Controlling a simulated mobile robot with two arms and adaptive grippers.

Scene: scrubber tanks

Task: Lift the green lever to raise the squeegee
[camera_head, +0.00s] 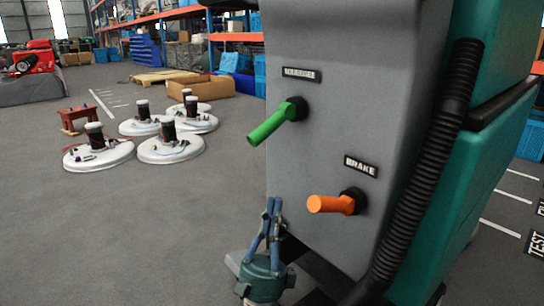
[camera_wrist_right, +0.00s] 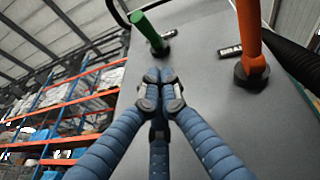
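The green lever (camera_head: 270,125) sticks out from the grey rear panel (camera_head: 330,140) of the scrubber. It slopes down to the left from its black pivot, under a small dark label. It also shows in the right wrist view (camera_wrist_right: 146,31), at the upper left. My right gripper (camera_head: 273,203) is below the green lever and left of the orange lever, apart from both. Its blue fingers are drawn together at the tips in the right wrist view (camera_wrist_right: 160,78), with nothing between them. My left gripper is out of view.
An orange lever (camera_head: 330,204) marked BRAKE sits lower right on the panel and shows in the right wrist view (camera_wrist_right: 249,35). A black ribbed hose (camera_head: 437,150) runs down the panel's right side. White round scrubber parts (camera_head: 170,147) lie on the open floor at left.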

